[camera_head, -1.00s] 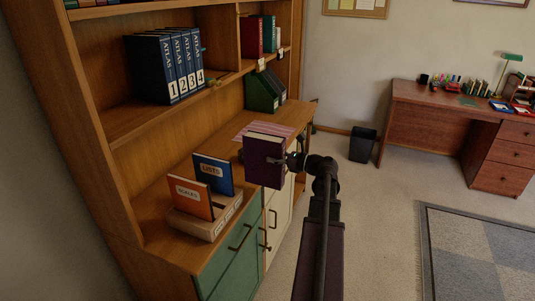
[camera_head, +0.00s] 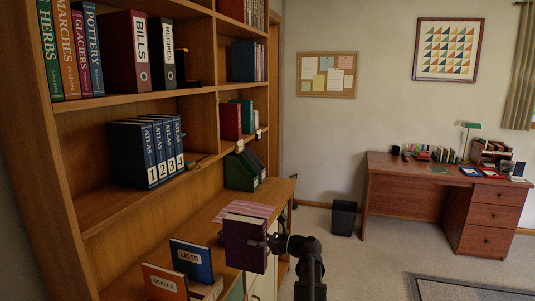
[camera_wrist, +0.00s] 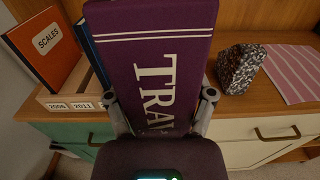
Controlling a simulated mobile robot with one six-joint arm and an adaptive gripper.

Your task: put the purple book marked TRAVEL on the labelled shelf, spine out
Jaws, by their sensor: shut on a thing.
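The purple book (camera_head: 243,243) is held upright in front of the bookcase's counter, its pale page edge at the top. Small white labels (camera_head: 239,146) sit on the edge of the right-hand middle shelf, too small to read. A red and a green book (camera_head: 231,120) stand on that shelf.
Blue ATLAS volumes (camera_head: 147,150) stand on the left middle shelf. On the counter are an orange SCALES book (camera_head: 163,284), a blue LISTS book (camera_head: 192,260), dark green holders (camera_head: 243,171), a pink striped sheet (camera_head: 248,209) and a speckled stone block (camera_wrist: 241,69).

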